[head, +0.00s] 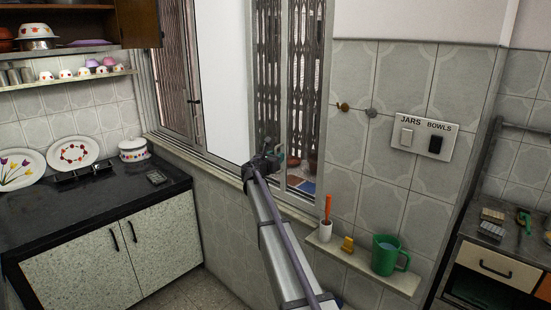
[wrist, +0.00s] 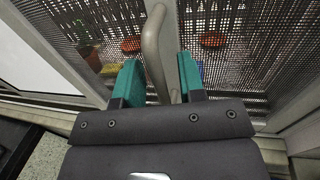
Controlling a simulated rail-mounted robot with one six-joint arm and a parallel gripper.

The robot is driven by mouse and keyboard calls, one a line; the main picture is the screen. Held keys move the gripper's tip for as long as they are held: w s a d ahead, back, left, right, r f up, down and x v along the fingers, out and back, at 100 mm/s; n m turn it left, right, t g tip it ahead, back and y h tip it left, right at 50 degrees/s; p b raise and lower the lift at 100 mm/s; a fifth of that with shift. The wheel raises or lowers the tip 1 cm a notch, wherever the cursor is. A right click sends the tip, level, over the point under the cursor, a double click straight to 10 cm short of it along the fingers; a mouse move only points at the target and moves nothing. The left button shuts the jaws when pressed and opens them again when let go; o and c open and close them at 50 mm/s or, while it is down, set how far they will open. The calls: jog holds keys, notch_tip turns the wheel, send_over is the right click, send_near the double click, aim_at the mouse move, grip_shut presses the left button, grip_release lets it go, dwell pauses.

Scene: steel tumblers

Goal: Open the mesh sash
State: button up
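The mesh sash (wrist: 235,65) fills much of the wrist view, a dark see-through mesh in a pale frame. In the head view the mesh sash (head: 292,70) stands upright at the window's right side. Its grey bar handle (wrist: 156,45) runs between the two green fingers of my gripper (wrist: 159,82). The fingers are apart, with a gap visible on each side of the handle. In the head view my gripper (head: 266,152) is at the sash's lower part, and my arm hides the sill below it. The handle is not clear there.
A white panel (head: 222,80) stands left of the mesh. A small ledge (head: 350,264) at the lower right holds a green mug (head: 388,255), a yellow item and an orange-handled brush in a cup. A dark counter (head: 110,205) is at left, with plates and a pot.

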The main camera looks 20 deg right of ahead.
jog(key=shift+c, duration=0.4)
grip_shut()
